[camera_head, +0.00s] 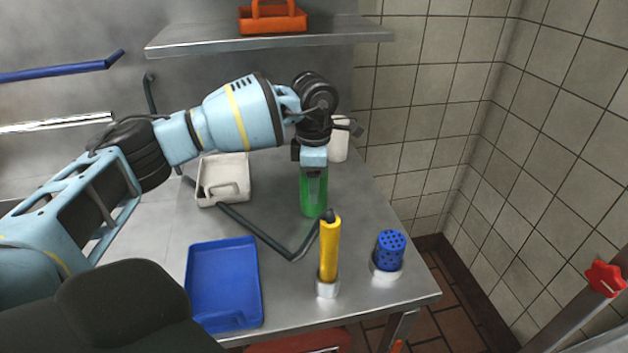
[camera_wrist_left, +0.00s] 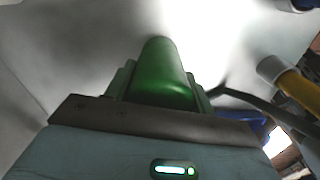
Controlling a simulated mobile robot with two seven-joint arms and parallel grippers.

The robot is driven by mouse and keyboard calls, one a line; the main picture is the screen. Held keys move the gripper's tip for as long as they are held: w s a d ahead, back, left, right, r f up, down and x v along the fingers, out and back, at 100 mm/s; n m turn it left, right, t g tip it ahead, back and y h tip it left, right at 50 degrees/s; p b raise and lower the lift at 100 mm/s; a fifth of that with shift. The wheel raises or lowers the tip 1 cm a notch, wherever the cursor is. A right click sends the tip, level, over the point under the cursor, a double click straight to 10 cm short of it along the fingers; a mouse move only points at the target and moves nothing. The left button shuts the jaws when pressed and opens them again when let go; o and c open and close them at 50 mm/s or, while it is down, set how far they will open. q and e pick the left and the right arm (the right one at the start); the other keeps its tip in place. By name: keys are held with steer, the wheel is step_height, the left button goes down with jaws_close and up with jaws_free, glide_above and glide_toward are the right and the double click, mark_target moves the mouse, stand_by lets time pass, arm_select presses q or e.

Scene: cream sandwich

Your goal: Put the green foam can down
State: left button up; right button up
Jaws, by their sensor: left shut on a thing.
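The green foam can (camera_head: 313,198) is upright at the metal counter (camera_head: 366,215), below my left gripper (camera_head: 314,170) in the head view. My left gripper is shut on the can from above. In the left wrist view the green can (camera_wrist_left: 162,72) sits between the two fingers. The gripper hides the can's top. Whether the can's base touches the counter, I cannot tell. My right gripper is in neither view.
A yellow bottle (camera_head: 329,250) stands just in front of the can. A blue perforated shaker (camera_head: 389,250) is at front right. A blue tray (camera_head: 222,285) lies front left, a white bin (camera_head: 223,178) behind. A white container (camera_head: 339,138) stands behind the gripper. A shelf (camera_head: 270,38) hangs above.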

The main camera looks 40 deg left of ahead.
arm_select(q)
steer(key=shift+f, duration=0.1)
steer(key=o, duration=1.2)
steer(key=shift+o, duration=0.2)
step_height(320, 180, up, 12)
steer(key=shift+r, duration=0.1)
